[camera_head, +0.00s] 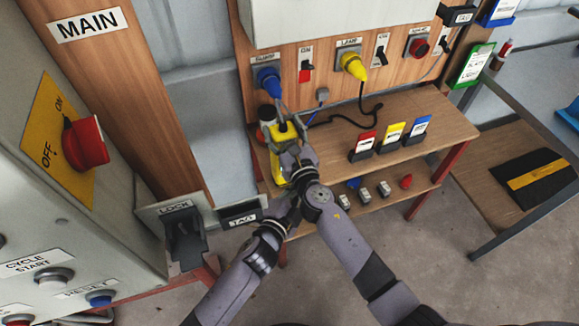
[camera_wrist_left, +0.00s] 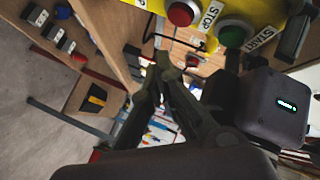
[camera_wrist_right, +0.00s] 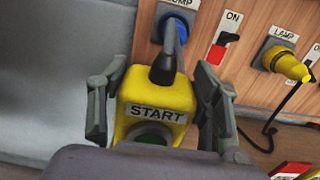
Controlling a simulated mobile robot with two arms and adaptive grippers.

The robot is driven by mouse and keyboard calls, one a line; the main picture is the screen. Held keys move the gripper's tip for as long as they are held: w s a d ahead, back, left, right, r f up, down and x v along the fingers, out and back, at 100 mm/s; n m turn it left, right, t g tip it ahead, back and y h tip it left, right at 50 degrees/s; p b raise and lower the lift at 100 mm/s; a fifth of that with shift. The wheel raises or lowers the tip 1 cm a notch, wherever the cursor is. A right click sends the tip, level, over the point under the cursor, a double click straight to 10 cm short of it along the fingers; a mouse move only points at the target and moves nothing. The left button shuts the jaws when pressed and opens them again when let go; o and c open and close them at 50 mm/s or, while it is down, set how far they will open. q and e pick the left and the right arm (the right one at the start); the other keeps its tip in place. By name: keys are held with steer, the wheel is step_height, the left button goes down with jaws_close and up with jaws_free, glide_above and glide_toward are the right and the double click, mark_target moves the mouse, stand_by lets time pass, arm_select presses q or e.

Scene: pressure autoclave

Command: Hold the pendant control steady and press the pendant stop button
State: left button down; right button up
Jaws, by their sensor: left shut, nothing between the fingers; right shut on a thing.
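The yellow pendant control (camera_head: 278,172) hangs upright beside the wooden bench in the head view. My right gripper (camera_head: 285,133) is shut on its upper part; the fingers lie on both sides of the pendant (camera_wrist_right: 150,92) in the right wrist view. The left wrist view shows the red stop button (camera_wrist_left: 181,13) with its STOP label and the green start button (camera_wrist_left: 233,34). My left gripper (camera_wrist_left: 158,62) is shut and empty, its tips below the stop button in that picture and apparently apart from it. In the head view its fingers are mostly hidden by my right arm.
A blue plug (camera_head: 268,80) and a yellow plug (camera_head: 353,64) sit in the wooden panel above. Red, yellow and blue tag cards (camera_head: 391,134) stand on the bench. A lock holder (camera_head: 185,240) and tag box (camera_head: 241,214) are at left, close to my left arm.

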arm_select(q)
steer(key=shift+s+d, duration=0.2)
steer(key=shift+s, duration=0.35)
steer(key=shift+s+d, duration=0.15)
steer(key=shift+s, duration=0.35)
arm_select(e)
steer(key=o, duration=1.6)
